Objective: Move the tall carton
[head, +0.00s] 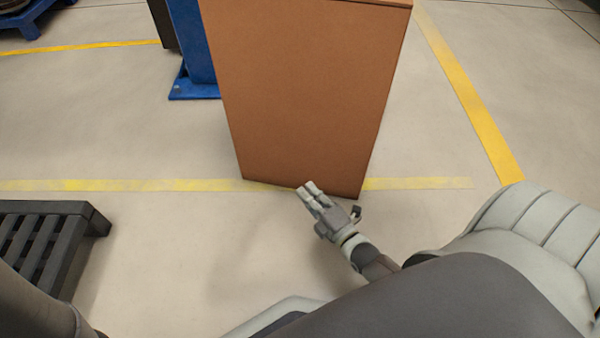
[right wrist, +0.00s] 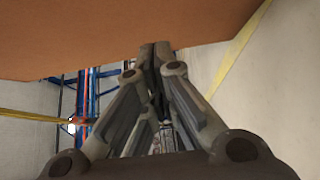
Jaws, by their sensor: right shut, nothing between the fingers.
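The tall brown carton (head: 305,95) stands upright in the middle of the head view, its top cut off by the frame edge. Its lower edge crosses a yellow floor line. My right gripper (head: 309,188) is in front of the carton's lower edge, shut and empty. In the right wrist view the carton (right wrist: 120,35) fills the top, and the closed fingertips (right wrist: 156,50) overlap its edge. I cannot tell whether they touch it. My left gripper is out of view.
A black slatted pallet (head: 45,240) lies at the left. A blue post with a foot plate (head: 195,90) stands behind the carton's left side. A blue pallet (head: 30,20) is at the far left. Yellow lines (head: 470,95) mark the floor. Floor right of the carton is clear.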

